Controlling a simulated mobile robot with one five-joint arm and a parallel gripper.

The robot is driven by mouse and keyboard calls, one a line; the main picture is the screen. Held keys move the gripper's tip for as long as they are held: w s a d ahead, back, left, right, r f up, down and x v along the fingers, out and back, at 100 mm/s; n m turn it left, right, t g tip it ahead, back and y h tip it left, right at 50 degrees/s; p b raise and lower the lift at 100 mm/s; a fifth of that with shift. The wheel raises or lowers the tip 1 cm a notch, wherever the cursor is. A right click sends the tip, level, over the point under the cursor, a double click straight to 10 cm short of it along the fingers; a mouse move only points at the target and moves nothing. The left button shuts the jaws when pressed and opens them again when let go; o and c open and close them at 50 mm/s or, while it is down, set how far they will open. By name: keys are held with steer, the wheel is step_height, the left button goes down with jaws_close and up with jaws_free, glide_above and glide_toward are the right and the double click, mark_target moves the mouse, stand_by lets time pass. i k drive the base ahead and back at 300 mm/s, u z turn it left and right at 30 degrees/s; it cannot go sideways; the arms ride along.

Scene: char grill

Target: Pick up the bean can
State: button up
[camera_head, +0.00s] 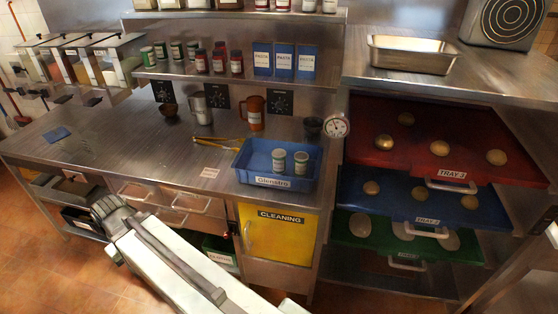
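Several small cans are in view, but their labels are too small to tell which is the bean can. Two pale cans with green tops, a left one (279,160) and a right one (301,162), stand upright in the blue "Glenstra" tray (243,158) on the steel counter. Green-topped cans (177,50) and red cans (236,62) stand on the wall shelf. My pale arm reaches in from the bottom edge, and its dark far end (108,207) is in front of the counter's left part, apart from all the cans. I cannot make out fingertips there.
Left of the tray are yellow-handled tongs (219,145), an orange mug (253,113) and a metal jug (200,108). Food trays fill the right rack, with a steel pan (411,54) above. The counter's left-middle is mostly clear.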

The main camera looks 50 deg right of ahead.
mark_target(278, 155)
steer(key=i, duration=0.9)
steer(key=u, duration=0.05)
